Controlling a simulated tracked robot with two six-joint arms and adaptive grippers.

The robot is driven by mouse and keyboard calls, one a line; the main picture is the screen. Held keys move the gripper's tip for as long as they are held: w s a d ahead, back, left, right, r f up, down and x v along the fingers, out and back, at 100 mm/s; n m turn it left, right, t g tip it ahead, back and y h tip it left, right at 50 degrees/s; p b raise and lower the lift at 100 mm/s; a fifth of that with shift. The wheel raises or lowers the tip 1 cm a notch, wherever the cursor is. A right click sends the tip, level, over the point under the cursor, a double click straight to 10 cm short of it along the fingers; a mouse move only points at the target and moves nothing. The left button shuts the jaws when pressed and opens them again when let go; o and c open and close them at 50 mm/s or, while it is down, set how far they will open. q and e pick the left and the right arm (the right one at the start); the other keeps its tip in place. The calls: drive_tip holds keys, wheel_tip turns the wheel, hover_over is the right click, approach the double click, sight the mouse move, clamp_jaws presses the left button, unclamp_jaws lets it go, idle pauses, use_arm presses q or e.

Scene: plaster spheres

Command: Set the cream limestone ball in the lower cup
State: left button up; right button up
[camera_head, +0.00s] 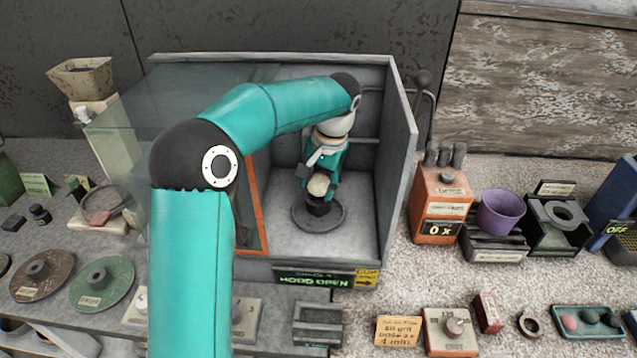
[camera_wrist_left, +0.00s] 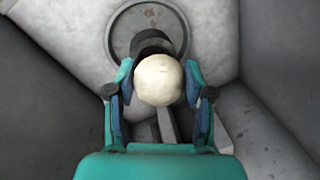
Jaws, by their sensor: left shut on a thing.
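The cream limestone ball (camera_head: 318,185) is held between the fingers of my left gripper (camera_head: 319,180), inside a grey open-fronted booth. It also shows in the left wrist view (camera_wrist_left: 158,80), with a finger pad on each side. Below the ball is a dark cup (camera_head: 318,206) on a round grey plate (camera_head: 337,218). The dark cup shows partly behind the ball in the wrist view (camera_wrist_left: 152,43). I cannot tell whether the ball touches the cup. My right gripper is not in view.
The booth's right wall (camera_head: 400,150) and glass left side (camera_head: 130,125) stand close around my left arm. A purple pot (camera_head: 501,211) and an orange box (camera_head: 440,205) stand to the right. Green and brown discs (camera_head: 102,284) lie at the left.

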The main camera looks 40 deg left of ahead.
use_arm(q)
drive_tip(key=shift+f+b, duration=0.65)
drive_tip(key=shift+f, duration=0.25)
drive_tip(key=o, duration=1.2)
drive_tip(key=shift+o, duration=0.2)
drive_tip(key=shift+r, duration=0.15)
drive_tip(key=shift+r+p, duration=1.9)
drive_tip(key=shift+p, duration=0.05)
